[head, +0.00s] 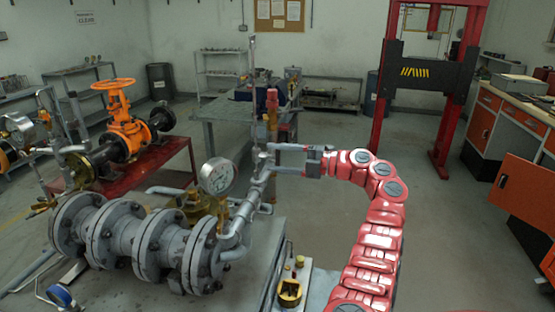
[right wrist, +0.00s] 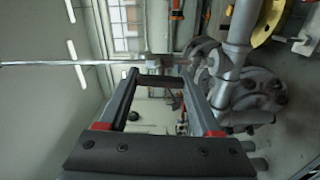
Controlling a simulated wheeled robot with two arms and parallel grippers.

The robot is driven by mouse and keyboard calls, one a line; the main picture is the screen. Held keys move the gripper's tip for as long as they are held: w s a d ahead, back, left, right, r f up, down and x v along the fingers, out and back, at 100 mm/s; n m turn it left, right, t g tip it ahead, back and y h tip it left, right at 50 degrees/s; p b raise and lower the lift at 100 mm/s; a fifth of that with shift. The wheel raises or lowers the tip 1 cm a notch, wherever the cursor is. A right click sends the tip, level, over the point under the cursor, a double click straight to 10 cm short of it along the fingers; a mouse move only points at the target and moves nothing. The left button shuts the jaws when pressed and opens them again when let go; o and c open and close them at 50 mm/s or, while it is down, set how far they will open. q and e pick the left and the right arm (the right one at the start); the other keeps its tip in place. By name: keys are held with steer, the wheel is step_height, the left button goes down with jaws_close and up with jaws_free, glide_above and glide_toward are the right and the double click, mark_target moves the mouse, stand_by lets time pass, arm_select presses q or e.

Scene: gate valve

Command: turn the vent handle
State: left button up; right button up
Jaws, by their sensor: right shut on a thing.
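My right gripper (head: 270,159) comes in from the right at the grey vent fitting (head: 258,167) on top of the slanted pipe. Its two fingers are spread around a small grey piece at the fitting, which I take to be the vent handle (right wrist: 158,66). In the right wrist view my right gripper (right wrist: 160,72) has a finger on each side of this piece. The exact contact is too small to see. A long thin rod (head: 253,95) rises from the fitting and runs left in the right wrist view (right wrist: 65,62). My left gripper is not in view.
A round pressure gauge (head: 217,176) stands just left of the fitting, above the grey flanged pipe (head: 125,235). An orange valve (head: 122,110) is on the red stand at the left. A red press frame (head: 440,75) stands behind at the right. The floor between is clear.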

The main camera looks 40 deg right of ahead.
steer(key=o, duration=1.4)
steer(key=b+v, duration=0.2)
steer(key=v, duration=1.5)
steer(key=shift+s+d, duration=0.1)
steer(key=shift+d, duration=0.1)
